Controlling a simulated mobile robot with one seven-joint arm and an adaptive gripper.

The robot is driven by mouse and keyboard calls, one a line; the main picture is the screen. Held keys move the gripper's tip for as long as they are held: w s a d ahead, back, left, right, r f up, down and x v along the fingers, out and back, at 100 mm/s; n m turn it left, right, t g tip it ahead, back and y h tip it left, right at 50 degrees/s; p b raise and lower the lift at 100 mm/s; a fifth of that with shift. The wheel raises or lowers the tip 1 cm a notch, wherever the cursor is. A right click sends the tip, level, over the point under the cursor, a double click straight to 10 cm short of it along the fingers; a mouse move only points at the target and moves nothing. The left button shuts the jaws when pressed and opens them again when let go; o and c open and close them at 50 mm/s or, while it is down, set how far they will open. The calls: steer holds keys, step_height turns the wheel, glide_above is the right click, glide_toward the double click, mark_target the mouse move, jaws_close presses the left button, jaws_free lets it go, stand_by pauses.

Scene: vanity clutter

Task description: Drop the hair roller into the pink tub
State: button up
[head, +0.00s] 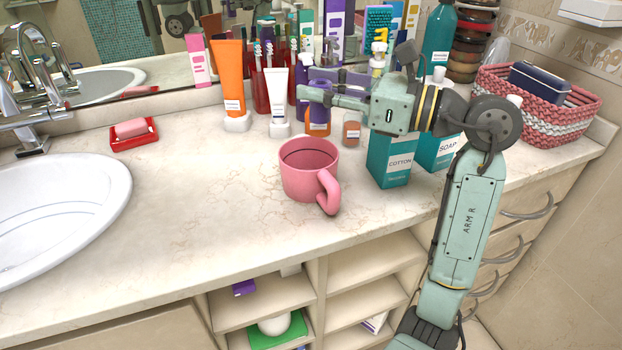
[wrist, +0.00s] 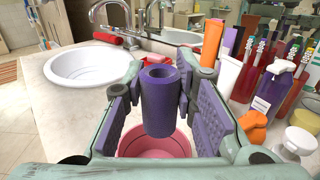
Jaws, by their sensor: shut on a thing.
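The hair roller (wrist: 159,103) is a purple hollow cylinder, upright between the fingers of my gripper (wrist: 160,88) in the wrist view. My gripper is shut on it and holds it in the air. The pink tub (head: 308,170) looks like a pink mug with a handle, standing on the counter in the head view. Its pink rim also shows below the roller in the wrist view (wrist: 155,141), partly hidden by the roller and my gripper. In the head view my gripper (head: 315,92) is above and behind the tub; the roller is hard to make out there.
Teal boxes (head: 390,165) stand right of the tub, with a small brown bottle (head: 352,130) behind it. An orange tube (head: 231,80) and a white tube (head: 277,98) stand at the back. A red soap dish (head: 134,134) and sink (head: 55,205) are left. The counter left of the tub is clear.

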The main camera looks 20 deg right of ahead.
mark_target(330, 109)
steer(key=shift+f+b, duration=0.45)
steer(key=shift+f, duration=1.15)
steer(key=o, duration=0.9)
steer(key=shift+c, duration=0.2)
steer(key=v, duration=1.2)
